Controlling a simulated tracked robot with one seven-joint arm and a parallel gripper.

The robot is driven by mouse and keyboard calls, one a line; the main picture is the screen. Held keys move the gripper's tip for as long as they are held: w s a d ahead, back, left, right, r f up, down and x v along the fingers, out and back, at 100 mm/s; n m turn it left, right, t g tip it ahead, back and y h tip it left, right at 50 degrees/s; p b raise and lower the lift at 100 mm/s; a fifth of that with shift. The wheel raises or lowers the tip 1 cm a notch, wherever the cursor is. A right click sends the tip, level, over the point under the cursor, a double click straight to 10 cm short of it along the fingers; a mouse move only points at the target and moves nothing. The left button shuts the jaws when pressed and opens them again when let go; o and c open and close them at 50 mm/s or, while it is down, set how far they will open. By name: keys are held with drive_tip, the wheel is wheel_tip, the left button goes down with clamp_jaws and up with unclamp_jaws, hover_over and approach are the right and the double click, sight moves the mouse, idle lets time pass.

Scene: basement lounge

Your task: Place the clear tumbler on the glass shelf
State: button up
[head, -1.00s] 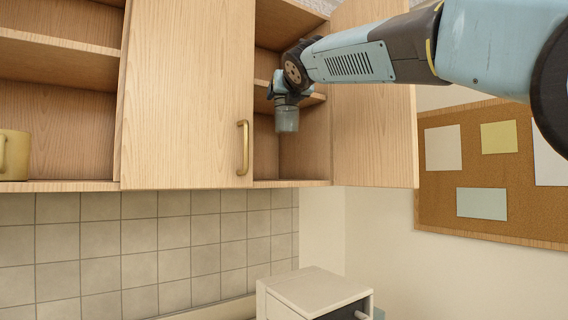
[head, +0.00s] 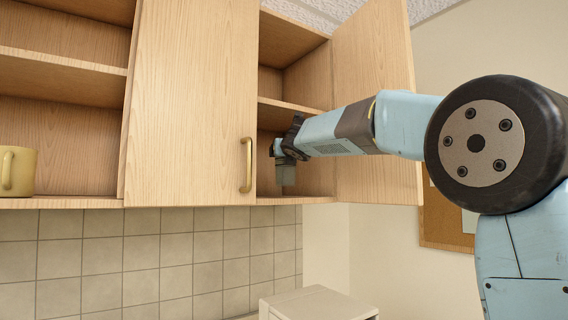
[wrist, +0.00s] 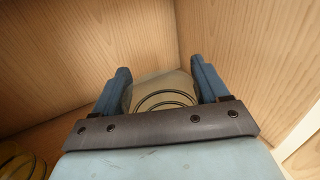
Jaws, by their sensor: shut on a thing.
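The clear tumbler (head: 286,176) looks greyish and hangs upright below my gripper (head: 284,157) in the lower bay of the right-hand cabinet. In the wrist view the tumbler (wrist: 163,92) sits between the two blue fingers of my gripper (wrist: 160,84), which are shut on its sides; its round rims show. The tumbler's base is close above the cabinet's bottom board (head: 300,200); I cannot tell whether they touch. No shelf made of glass can be made out; the shelves here are wooden, with a middle shelf (head: 290,112) above my gripper.
The cabinet's open right door (head: 375,100) stands beside my arm. A closed door with a brass handle (head: 246,165) is left of the bay. A yellow mug (head: 18,171) stands in the left bay. A yellowish round thing (wrist: 20,164) shows at the wrist view's lower left.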

drive_tip(key=shift+f, duration=1.45)
drive_tip(key=shift+f, duration=0.1)
drive_tip(key=o, duration=1.7)
drive_tip(key=shift+c, duration=0.2)
drive_tip(key=shift+a, duration=0.1)
